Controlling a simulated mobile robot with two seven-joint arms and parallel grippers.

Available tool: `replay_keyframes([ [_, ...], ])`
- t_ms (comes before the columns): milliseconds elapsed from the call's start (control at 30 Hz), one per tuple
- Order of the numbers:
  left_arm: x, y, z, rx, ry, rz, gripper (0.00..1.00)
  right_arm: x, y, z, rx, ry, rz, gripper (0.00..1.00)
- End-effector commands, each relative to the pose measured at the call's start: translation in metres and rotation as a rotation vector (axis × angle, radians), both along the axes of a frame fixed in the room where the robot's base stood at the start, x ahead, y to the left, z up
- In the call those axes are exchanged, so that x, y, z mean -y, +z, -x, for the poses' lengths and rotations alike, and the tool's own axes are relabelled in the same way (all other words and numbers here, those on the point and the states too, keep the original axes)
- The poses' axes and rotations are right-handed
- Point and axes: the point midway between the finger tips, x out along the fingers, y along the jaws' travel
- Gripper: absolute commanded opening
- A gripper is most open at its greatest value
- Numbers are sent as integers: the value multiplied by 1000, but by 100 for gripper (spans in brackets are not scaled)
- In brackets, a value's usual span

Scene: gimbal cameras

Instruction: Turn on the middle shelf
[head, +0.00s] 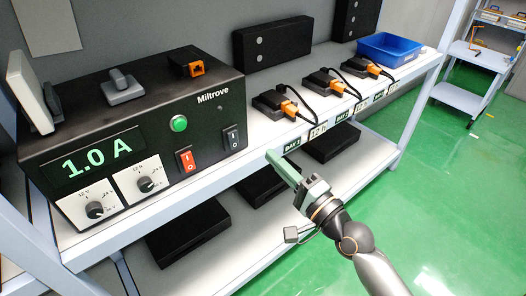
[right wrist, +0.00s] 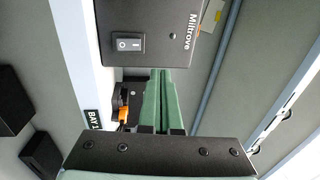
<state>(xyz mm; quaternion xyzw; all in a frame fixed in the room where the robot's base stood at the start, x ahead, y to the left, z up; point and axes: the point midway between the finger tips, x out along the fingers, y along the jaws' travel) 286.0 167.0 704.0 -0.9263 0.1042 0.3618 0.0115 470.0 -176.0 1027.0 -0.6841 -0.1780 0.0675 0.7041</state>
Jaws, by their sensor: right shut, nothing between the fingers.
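The black Miltrove power unit (head: 120,125) stands on the upper shelf at the left of the head view. Its display (head: 95,158) reads 1.0 A. Its front has two white dial plates with knobs (head: 146,184), a red rocker switch (head: 185,160), a black rocker switch (head: 232,138) and a green round button or lamp (head: 179,123). The black switch also shows in the right wrist view (right wrist: 129,44). My right gripper (head: 274,158) is shut and empty, in front of the shelf edge, right of and below the black switch, apart from it. My left gripper is out of view.
Several black devices with orange plugs (head: 290,107) stand along the shelf (head: 255,140), above bay labels such as BAY 1 (head: 292,147). A blue bin (head: 390,48) is at the far end. Black boxes (head: 188,232) lie on the shelf below. The green floor at right is open.

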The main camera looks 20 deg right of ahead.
Motion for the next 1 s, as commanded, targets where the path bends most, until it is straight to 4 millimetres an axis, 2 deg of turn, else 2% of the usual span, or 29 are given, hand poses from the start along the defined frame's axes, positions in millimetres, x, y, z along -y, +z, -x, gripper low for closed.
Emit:
replay_keyframes([
  [200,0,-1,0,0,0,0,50,5,2,14,0,0,1,0],
  [767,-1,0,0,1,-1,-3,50,5,-1,15,-6,-3,17,0],
  [867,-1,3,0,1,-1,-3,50,3,-27,18,-39,-22,132,0],
  [967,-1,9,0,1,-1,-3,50,0,-79,31,-102,-38,386,0],
  [1000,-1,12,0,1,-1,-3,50,-1,-105,40,-132,-34,517,0],
])
